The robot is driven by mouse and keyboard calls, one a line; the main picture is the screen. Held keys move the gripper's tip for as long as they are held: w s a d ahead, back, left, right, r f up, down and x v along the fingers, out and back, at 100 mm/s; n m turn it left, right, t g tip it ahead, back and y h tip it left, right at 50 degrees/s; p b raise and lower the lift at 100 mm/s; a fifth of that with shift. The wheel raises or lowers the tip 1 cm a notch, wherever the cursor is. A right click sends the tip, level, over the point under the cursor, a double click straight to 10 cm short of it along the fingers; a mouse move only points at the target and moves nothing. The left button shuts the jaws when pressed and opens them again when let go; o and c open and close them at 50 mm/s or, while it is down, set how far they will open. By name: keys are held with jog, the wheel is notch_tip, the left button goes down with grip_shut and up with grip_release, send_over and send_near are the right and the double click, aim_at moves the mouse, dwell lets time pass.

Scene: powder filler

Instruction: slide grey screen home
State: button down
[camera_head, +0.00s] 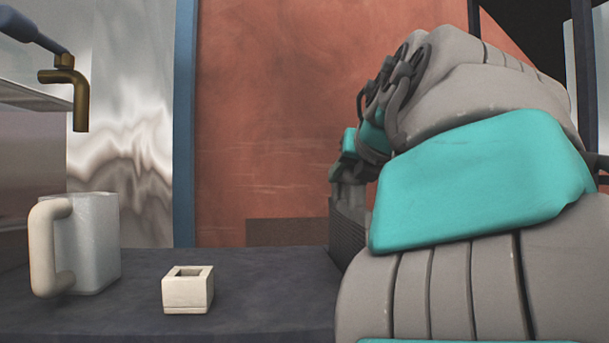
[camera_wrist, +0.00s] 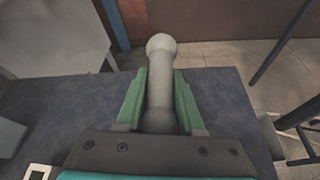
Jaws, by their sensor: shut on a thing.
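In the wrist view my gripper (camera_wrist: 160,78) has its green fingers closed on both sides of a pale grey knobbed handle (camera_wrist: 161,47). The rounded end of the handle sticks out past the fingertips. What the handle joins at its near end is hidden by my gripper. In the head view my arm covers most of the right side, and the fingers are small and partly hidden. A dark ribbed panel (camera_head: 346,238) stands just below them at the counter's right side. I cannot tell whether this panel or the handle belongs to the grey screen.
A grey mug (camera_head: 93,245) with a cream handle stands at left on the dark counter (camera_head: 250,310), below a brass tap (camera_head: 75,95). A cream block (camera_head: 188,293) with a square hole sits right of it. The counter's middle is clear. Dark metal legs (camera_wrist: 285,40) stand beyond the right edge.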

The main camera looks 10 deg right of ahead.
aim_at(346, 228)
jog(key=shift+f+b, duration=3.05)
jog(key=shift+f, duration=1.5)
jog(key=shift+c, duration=2.2)
grip_release()
jog(key=shift+a, duration=0.1)
notch_tip(346, 228, up, 17)
jog(key=p, duration=1.2)
jog(key=shift+r, duration=0.35)
